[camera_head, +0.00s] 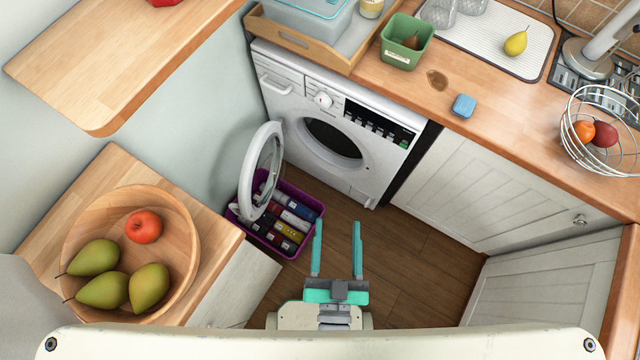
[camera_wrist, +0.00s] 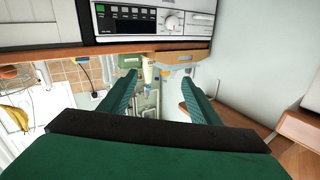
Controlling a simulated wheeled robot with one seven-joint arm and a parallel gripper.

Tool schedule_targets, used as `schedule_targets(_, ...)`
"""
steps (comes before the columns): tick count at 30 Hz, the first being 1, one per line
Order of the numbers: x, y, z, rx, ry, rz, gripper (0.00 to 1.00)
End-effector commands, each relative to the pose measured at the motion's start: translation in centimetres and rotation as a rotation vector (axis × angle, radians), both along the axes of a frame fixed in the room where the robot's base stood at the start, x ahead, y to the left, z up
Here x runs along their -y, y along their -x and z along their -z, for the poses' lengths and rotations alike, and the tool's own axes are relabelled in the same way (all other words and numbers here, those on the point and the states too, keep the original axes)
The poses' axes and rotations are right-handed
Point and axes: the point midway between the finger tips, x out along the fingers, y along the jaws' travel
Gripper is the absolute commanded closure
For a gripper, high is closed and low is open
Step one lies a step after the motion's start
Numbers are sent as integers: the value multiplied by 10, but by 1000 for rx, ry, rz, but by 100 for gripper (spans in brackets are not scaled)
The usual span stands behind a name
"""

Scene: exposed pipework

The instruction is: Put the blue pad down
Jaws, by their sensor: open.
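The blue pad (camera_head: 463,105) is a small block lying flat on the wooden counter (camera_head: 400,78), near its front edge and beside a dark brown stain. My gripper (camera_head: 337,228) is open and empty, low in front of the washing machine and well apart from the pad. In the wrist view, the open fingers of my gripper (camera_wrist: 159,76) have nothing between them. I cannot make out the pad in the wrist view.
The washing machine (camera_head: 335,125) has its round door (camera_head: 262,170) open over a purple crate (camera_head: 268,243). On the counter are a green bin (camera_head: 406,42), a wooden tray (camera_head: 290,40), a drying mat (camera_head: 490,45) and a wire fruit basket (camera_head: 602,130). A fruit bowl (camera_head: 180,215) is at left.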

Motion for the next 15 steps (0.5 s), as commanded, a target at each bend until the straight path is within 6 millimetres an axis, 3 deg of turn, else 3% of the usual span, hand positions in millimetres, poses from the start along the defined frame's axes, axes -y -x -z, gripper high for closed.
schedule_targets(1, -9, 13, 6, -50, 26, -14, 43)
schedule_targets(6, -30, 40, 16, -157, 100, -50, 43)
schedule_targets(15, -39, 51, 19, -200, 133, -67, 43)
